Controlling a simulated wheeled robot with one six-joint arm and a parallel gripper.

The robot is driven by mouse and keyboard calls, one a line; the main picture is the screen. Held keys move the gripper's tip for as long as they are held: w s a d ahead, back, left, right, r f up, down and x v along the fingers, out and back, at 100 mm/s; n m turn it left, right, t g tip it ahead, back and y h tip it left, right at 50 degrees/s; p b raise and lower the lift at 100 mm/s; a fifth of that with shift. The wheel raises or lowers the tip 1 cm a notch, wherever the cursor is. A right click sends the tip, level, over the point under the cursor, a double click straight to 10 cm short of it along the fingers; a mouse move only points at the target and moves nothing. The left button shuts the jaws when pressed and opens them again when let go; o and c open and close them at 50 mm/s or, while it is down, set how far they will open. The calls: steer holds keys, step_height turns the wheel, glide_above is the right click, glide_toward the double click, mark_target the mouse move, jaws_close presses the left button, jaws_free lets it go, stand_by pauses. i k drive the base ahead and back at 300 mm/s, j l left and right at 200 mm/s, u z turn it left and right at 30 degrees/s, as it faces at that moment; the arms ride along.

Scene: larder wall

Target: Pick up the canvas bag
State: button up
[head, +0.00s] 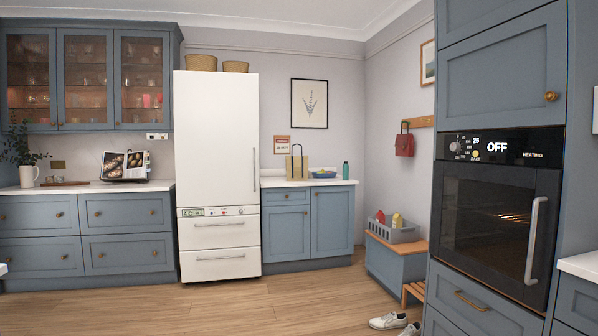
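A beige and tan bag (297,166) with upright handles, which looks like the canvas bag, stands on the white counter (335,182) right of the fridge, in the head view. It is upright, across the room from me. My gripper is not in view.
A blue bowl (323,175) and a green bottle (346,170) stand right of the bag. The white fridge (217,140) is left of it. A bench (392,262) with a grey crate (394,233) is at right, with white shoes (388,321) on the floor. The wooden floor (270,303) is clear in the middle.

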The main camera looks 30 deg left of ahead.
mark_target(297, 167)
steer(key=i+j+u, duration=0.7)
steer(key=i+u, duration=0.3)
steer(key=i, duration=0.25)
steer(key=i+u, duration=0.3)
steer(key=i, duration=3.05)
